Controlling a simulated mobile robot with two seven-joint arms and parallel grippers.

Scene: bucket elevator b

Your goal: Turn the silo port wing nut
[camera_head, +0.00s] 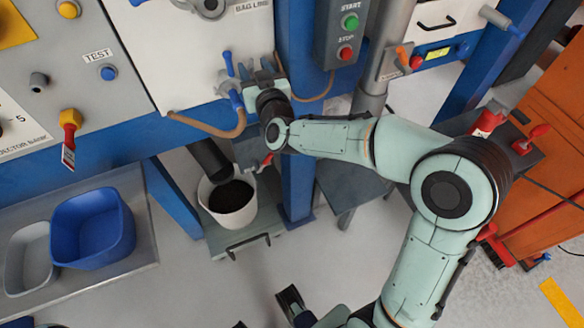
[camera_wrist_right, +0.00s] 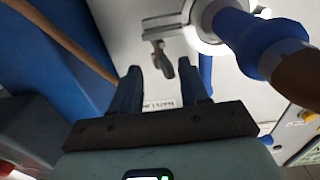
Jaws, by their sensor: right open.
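The grey metal wing nut (camera_wrist_right: 161,58) shows in the wrist view on the white panel, framed between my right fingertips and seemingly beyond them. My right gripper (camera_wrist_right: 159,70) is open, with its two blue fingers apart and nothing between them. In the head view my right gripper (camera_head: 246,72) is at the lower right of the white panel (camera_head: 165,60), beside the port with its blue handles. There the wing nut is too small or hidden to make out. Part of my left gripper (camera_head: 290,300) shows at the bottom edge; its jaw state is unclear.
A blue fitting (camera_wrist_right: 262,40) with a tan hose sits close on the right in the wrist view. The blue post (camera_head: 298,165) and the start/stop box (camera_head: 343,35) stand right of the gripper. Below are a white bucket (camera_head: 235,213) with dark contents and a blue tub (camera_head: 92,230).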

